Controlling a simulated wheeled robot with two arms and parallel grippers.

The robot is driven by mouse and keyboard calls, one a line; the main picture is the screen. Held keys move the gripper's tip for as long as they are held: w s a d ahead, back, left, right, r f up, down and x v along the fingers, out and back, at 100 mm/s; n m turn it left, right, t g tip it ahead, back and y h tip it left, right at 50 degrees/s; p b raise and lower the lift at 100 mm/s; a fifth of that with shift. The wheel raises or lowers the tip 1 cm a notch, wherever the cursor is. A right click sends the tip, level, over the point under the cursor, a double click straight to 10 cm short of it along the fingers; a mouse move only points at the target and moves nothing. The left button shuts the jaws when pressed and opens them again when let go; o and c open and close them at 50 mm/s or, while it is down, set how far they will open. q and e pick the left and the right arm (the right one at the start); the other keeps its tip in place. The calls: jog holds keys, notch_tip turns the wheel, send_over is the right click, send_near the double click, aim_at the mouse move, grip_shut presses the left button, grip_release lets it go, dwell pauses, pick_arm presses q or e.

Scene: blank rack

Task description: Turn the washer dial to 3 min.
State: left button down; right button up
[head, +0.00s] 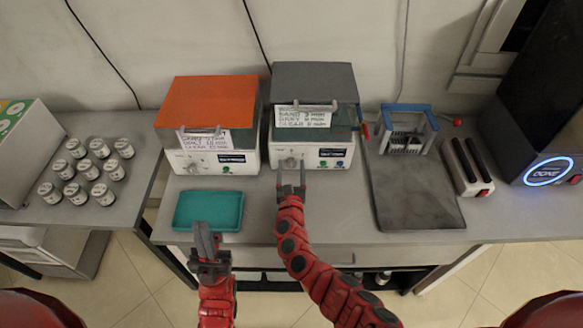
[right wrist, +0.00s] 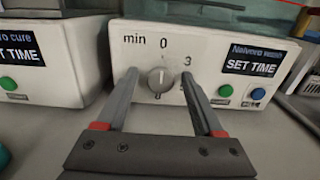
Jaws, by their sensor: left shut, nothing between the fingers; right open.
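The washer (head: 312,149) is a white box with a grey lid at the middle of the table, with a label card on its front. Its dial (right wrist: 160,79) is a round grey knob with "min", 0 and 3 printed around it; the pointer looks close to 0, near upright. My right gripper (head: 291,165) is open, its fingers (right wrist: 160,86) on either side of the dial; I cannot tell whether they touch it. The washer's screen (right wrist: 252,66) reads SET TIME. My left gripper (head: 207,233) is shut and empty, in front of the teal tray.
An orange-lidded machine (head: 206,105) stands left of the washer. A teal tray (head: 209,228) lies in front of it. To the right are a blue-handled rack (head: 407,123), a dark slab (head: 413,200) and a slotted block (head: 466,167). Several jars (head: 90,169) stand on the left table.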

jog(key=shift+w, duration=0.1)
grip_shut()
dwell(0.4)
jog(key=m+b, duration=0.2)
jog(key=b, duration=0.1)
jog(key=shift+d+f+m, duration=0.15)
jog(key=shift+f+m, duration=0.1)
jog(key=shift+m, duration=0.15)
jog(key=m+b, duration=0.4)
jog(key=shift+m, duration=0.3)
jog(key=m+b, duration=0.3)
jog(key=b, duration=0.1)
jog(key=shift+m, duration=0.4)
jog(key=shift+r+m+b, duration=0.1)
jog(key=shift+m+b, duration=0.2)
jog(key=shift+m, duration=0.1)
